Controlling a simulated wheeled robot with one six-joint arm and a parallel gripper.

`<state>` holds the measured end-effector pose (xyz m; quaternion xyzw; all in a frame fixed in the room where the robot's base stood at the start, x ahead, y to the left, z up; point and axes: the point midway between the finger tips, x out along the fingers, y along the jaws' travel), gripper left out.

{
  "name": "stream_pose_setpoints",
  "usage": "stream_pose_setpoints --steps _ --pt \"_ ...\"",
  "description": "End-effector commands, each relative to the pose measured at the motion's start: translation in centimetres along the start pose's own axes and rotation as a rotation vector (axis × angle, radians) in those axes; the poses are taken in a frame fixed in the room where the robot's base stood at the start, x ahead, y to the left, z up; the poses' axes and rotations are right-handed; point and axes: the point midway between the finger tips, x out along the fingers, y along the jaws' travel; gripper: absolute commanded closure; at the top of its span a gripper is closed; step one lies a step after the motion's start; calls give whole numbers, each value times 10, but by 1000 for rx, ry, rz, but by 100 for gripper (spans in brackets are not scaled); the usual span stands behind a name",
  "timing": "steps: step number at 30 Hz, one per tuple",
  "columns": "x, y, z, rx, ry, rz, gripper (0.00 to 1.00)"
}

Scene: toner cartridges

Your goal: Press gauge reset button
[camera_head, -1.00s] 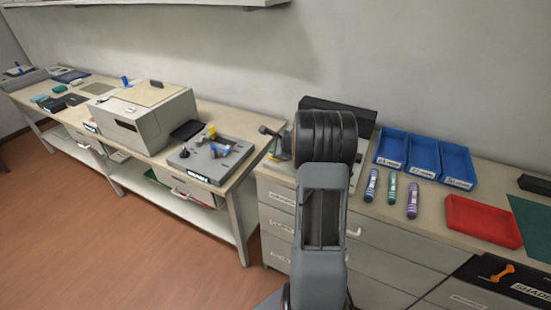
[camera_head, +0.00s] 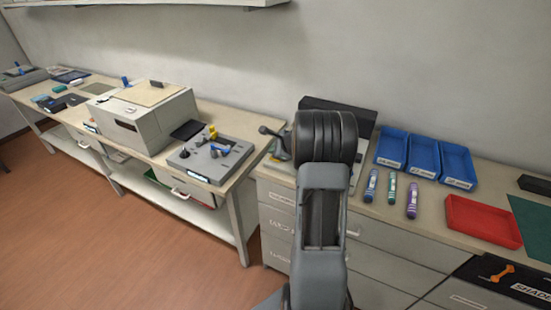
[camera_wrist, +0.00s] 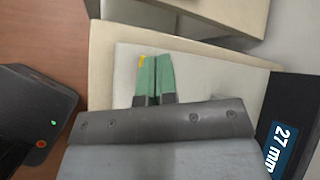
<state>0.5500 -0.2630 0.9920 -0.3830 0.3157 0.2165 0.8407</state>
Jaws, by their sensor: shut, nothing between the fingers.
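My gripper (camera_wrist: 153,79) shows in the wrist view with its two green-padded fingers side by side, shut and empty. They lie over a pale, light-grey surface. A black device (camera_wrist: 38,112) with a small green light and a small orange-red round spot (camera_wrist: 40,144) lies left of the fingers, apart from them. I cannot tell whether that spot is the reset button. A dark block with a "27 mm" label (camera_wrist: 278,147) is at the right edge. In the head view my arm covers the middle, and I cannot make out the fingers or a gauge.
A grey fixture (camera_head: 205,163) with blue and yellow parts sits on the left bench beside a beige box-shaped machine (camera_head: 130,122). On the right bench stand blue bins (camera_head: 423,155), several marker-like tubes (camera_head: 391,188) and a red tray (camera_head: 482,222).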

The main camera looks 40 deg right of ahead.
Motion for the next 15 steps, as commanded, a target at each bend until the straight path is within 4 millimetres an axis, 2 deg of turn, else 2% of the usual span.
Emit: stream_pose_setpoints --steps 15 --pt "4 3 -3 0 0 0 100"
